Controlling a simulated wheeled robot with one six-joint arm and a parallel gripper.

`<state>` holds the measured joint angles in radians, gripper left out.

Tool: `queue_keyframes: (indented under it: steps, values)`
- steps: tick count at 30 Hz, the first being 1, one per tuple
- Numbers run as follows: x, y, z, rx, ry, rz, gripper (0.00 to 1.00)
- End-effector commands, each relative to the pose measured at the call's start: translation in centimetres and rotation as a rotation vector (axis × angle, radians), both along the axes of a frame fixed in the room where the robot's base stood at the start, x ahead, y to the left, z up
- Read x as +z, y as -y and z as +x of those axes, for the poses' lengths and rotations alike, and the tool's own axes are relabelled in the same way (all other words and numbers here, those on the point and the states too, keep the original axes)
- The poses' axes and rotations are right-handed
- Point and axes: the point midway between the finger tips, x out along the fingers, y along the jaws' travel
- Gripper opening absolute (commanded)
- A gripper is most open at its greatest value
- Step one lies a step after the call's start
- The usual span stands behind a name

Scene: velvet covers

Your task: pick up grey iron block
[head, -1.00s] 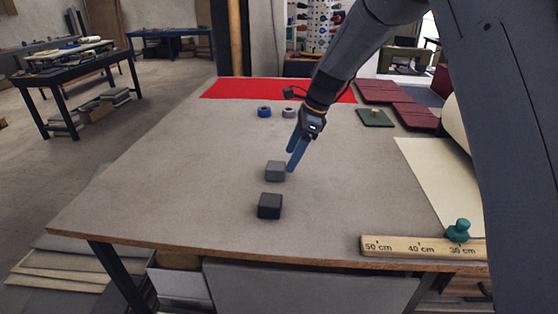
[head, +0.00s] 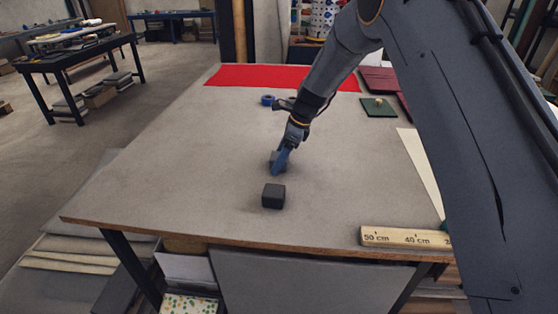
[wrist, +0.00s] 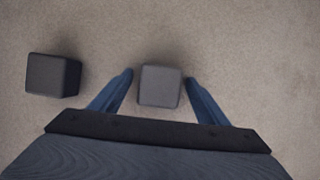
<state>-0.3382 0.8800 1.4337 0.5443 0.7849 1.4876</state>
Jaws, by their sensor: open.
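The grey block (head: 273,157) stands on the table, partly hidden behind my gripper's blue fingers in the head view. In the wrist view the grey block (wrist: 160,87) shows between the fingertips, with a small gap on each side. My gripper (head: 279,168) is open, pointing down at this block, and holds nothing. How far the fingertips are above the table is hard to tell. A second, darker block (head: 273,196) stands nearer the table's front edge. It also shows left of the fingers in the wrist view (wrist: 53,76).
A blue ring (head: 267,100) lies farther back, before a red cloth (head: 250,76). A green pad with a knob (head: 379,108) and dark red covers (head: 378,80) lie at the back right. A wooden ruler (head: 400,237) lies at the front right. The table's left side is clear.

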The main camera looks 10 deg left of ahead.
Motion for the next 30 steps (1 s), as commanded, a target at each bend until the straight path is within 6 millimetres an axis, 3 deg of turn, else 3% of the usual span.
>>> queue_keyframes:
  steps: [4,16,25,30]
  values:
    - [0.0,0.0,0.0,0.001,0.000,0.000,0.67]
    - [0.1,-0.1,0.0,0.002,0.001,0.000,0.00]
    - [0.4,-0.1,0.1,0.002,0.004,0.001,0.00]
    - [2.0,-0.1,0.2,0.002,0.007,0.002,0.00]
